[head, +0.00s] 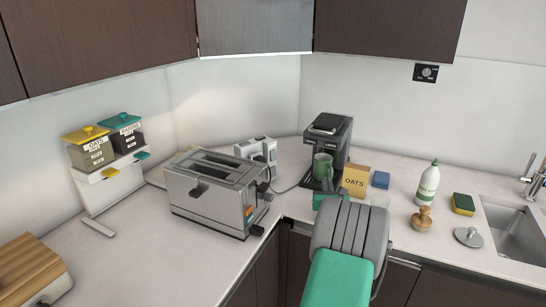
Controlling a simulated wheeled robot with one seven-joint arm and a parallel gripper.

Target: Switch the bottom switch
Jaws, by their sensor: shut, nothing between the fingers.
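No stacked ovens show in the head view, and I cannot pick out a pair of switches with a clear bottom one. A small black wall panel (426,73) with a round dial hangs on the right wall under the dark cabinet. A silver toaster (213,190) with dark levers stands at the corner of the counter. A white box (257,151), perhaps a socket unit, stands behind it with a cord. My green and grey arm rises from the bottom centre in front of the coffee machine. My gripper's fingers do not show; the arm seems to hide them.
A black coffee machine (328,148) holds a green mug (322,166). An oats box (355,181), a white bottle (428,184), a brush (422,219) and a sponge (463,204) stand before the sink (518,230). Oats canisters (91,148) stand left.

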